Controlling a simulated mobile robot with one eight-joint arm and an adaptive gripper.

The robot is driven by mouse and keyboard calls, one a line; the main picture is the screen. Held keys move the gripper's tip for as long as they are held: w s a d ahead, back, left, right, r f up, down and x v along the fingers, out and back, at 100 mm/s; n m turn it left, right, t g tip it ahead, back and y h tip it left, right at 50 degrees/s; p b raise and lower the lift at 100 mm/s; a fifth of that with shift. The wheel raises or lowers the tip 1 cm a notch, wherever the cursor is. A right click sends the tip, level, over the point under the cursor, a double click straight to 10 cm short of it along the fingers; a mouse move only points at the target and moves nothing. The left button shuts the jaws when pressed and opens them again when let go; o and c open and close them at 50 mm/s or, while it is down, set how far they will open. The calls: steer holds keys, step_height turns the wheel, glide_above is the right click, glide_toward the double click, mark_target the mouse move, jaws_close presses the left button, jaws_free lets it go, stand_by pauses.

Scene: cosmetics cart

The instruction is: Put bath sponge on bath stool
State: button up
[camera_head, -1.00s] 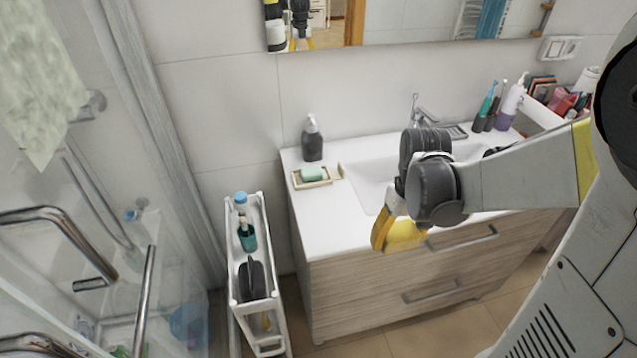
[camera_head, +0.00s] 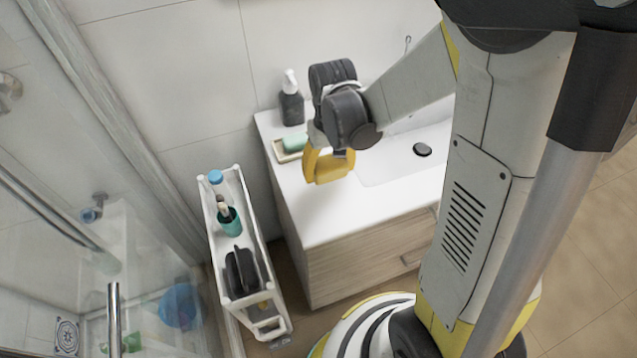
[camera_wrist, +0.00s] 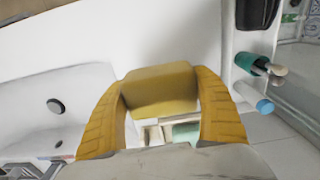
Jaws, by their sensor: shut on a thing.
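A yellow block, which looks like the bath sponge (camera_head: 334,170), is held between the yellow fingers of my gripper (camera_head: 328,161). It hangs over the left part of the white washbasin counter, in front of the soap dish. In the wrist view the sponge (camera_wrist: 162,88) spans the gap between both fingers of my gripper (camera_wrist: 163,80). I cannot make out a bath stool in either current view.
A soap dish (camera_head: 279,150) with green soap (camera_head: 296,143) and a dark pump bottle (camera_head: 291,106) stand on the counter (camera_head: 318,222). A narrow white cart (camera_head: 206,203) with bottles stands left of it. Further left is a glass shower enclosure; a blue round object (camera_head: 180,305) shows through it.

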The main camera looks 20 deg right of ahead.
steer(key=shift+w+a+f, duration=0.65)
steer(key=shift+a+f, duration=0.15)
steer(key=shift+a, duration=0.2)
steer(key=shift+f+b, duration=1)
steer(key=shift+f, duration=0.85)
steer(key=shift+f, duration=0.1)
steer(key=shift+f, duration=0.15)
steer(key=o, duration=1.2)
steer(key=shift+r, duration=0.2)
